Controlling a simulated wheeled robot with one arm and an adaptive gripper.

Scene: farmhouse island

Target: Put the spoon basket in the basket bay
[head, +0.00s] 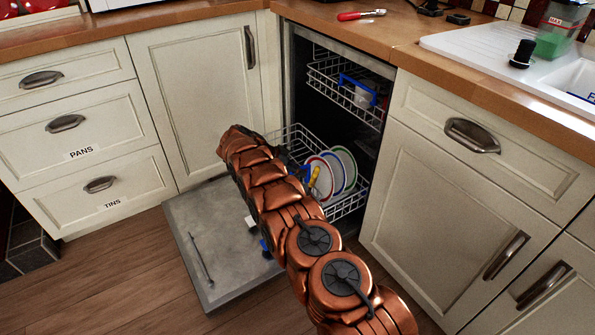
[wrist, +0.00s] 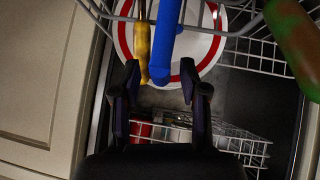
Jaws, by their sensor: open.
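My gripper (wrist: 160,68) is open in the wrist view, one dark finger on each side of a blue bar-like handle (wrist: 168,40). The handle's lower end lies between the fingertips; I cannot tell whether they touch it. A yellow utensil handle (wrist: 142,45) stands close beside it, near the left finger. A yellow handle also shows in the head view (head: 314,176), beside my arm. I cannot make out the spoon basket's body or the basket bay; my copper arm covers much of the lower rack in the head view.
The dishwasher door (head: 215,235) is folded down. Plates (head: 344,168) stand in the lower rack (head: 352,200); one red-rimmed plate (wrist: 124,38) is behind the handle. The upper rack (head: 325,72) holds a white cup (head: 363,97). A red-handled tool (head: 355,15) lies on the counter.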

